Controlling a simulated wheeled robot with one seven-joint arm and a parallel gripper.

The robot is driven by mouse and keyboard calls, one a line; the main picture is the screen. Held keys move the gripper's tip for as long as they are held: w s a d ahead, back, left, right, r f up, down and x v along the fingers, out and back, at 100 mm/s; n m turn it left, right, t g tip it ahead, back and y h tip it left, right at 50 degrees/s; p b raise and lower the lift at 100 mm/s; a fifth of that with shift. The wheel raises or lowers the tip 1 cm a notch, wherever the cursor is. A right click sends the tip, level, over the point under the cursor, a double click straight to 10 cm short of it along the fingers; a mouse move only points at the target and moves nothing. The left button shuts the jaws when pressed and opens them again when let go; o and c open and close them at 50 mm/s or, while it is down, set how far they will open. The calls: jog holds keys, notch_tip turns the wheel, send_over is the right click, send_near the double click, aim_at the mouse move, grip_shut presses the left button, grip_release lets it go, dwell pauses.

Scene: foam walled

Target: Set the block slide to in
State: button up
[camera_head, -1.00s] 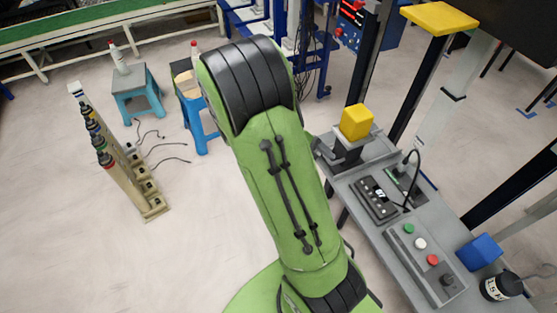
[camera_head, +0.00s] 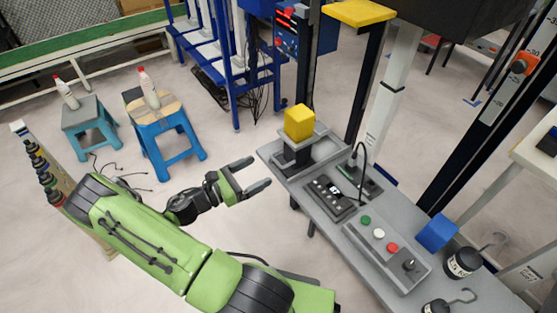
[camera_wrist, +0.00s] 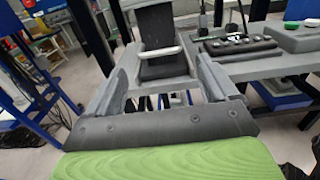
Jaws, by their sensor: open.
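A yellow block (camera_head: 299,122) sits on a grey plate on a dark stand, the block slide (camera_head: 302,143), at the left end of the grey bench. My gripper (camera_head: 260,175) is open and empty, in the air left of the bench, with its fingers pointing towards the slide. In the wrist view, my gripper (camera_wrist: 158,82) has its two fingers wide apart. A dark upright part with a pale bar (camera_wrist: 160,52) across it shows beyond and between them; the bar appears apart from the fingers. The yellow block is out of the wrist view.
The bench (camera_head: 350,245) also carries a black keypad box (camera_head: 332,197), a button box (camera_head: 385,247), a blue cube (camera_head: 436,233) and dark hooked weights (camera_head: 463,263). A dark post (camera_head: 307,70) rises behind the slide. A blue stool (camera_head: 165,135) stands to the left on open floor.

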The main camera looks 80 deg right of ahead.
aim_at(275, 162)
jog(key=b+x, duration=0.1)
jog(key=x, duration=0.8)
jog(key=shift+s+d, duration=0.2)
jog(key=shift+c, duration=0.3)
